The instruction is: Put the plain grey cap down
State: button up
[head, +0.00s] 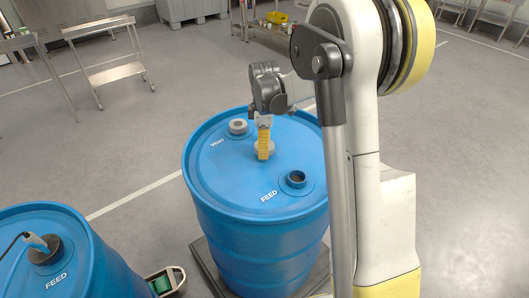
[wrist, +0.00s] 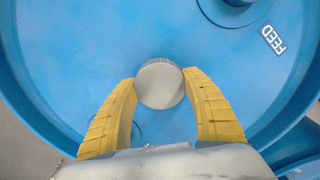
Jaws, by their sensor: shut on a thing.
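My gripper (head: 264,154) is over the lid of the blue drum (head: 218,165), with its yellow fingers pointing down. In the wrist view, my gripper (wrist: 160,90) is shut on the plain grey cap (wrist: 160,84), a round flat-topped disc between the fingertips. The cap (head: 271,147) is partly hidden by the fingers in the head view. It is low over the lid's middle; I cannot tell whether it touches. The open FEED port (head: 296,178) is at the lid's near right. A grey fitting (head: 238,126) sits on the VENT port at the far left.
A second blue drum (head: 88,262) stands at lower left, with a hose fitting (head: 42,248) on its FEED port. A small container (head: 178,279) with something green is between the drums. Metal tables (head: 103,73) stand further back. The lid's middle is bare.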

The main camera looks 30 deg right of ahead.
jog(key=shift+f, duration=0.65)
jog(key=shift+f, duration=0.2)
jog(key=o, duration=1.3)
jog(key=shift+o, duration=0.2)
